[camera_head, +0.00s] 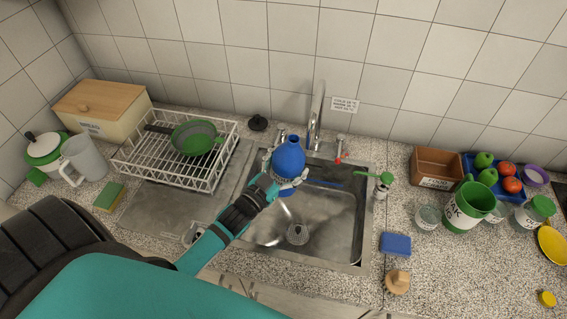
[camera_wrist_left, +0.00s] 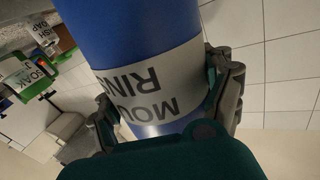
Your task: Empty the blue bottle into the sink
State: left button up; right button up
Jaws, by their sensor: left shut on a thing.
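The blue bottle (camera_head: 288,159) is in my left gripper (camera_head: 277,184), which is shut around its lower body. It is held over the back part of the sink (camera_head: 262,232), near the tap (camera_head: 316,115). In the head view its narrow neck points up and looks roughly upright. In the left wrist view the blue bottle (camera_wrist_left: 135,28) fills the space between the fingers of my left gripper (camera_wrist_left: 170,100), and its grey label looks upside down. No liquid is seen leaving the bottle. The sink's drain is visible. My right gripper is not in view.
Left of the sink stands a white dish rack (camera_head: 155,168) with a green pan (camera_head: 196,137). A blue sponge (camera_head: 396,244) and a brush (camera_head: 398,281) lie right of the sink.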

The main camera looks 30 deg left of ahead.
pick_arm(q)
jog(key=shift+d+f+n, duration=0.25)
jog(key=shift+d+n, duration=0.5)
jog(key=shift+n, duration=0.05)
jog(key=shift+w+a+r, duration=0.1)
jog(key=shift+a+r, duration=0.55)
jog(key=shift+a, duration=0.4)
jog(key=shift+w+a+r, duration=0.15)
jog(key=shift+a+r, duration=0.55)
jog(key=shift+a, duration=0.3)
jog(key=shift+w+a+r, duration=0.1)
jog(key=shift+a+r, duration=0.55)
jog(key=shift+a, duration=0.4)
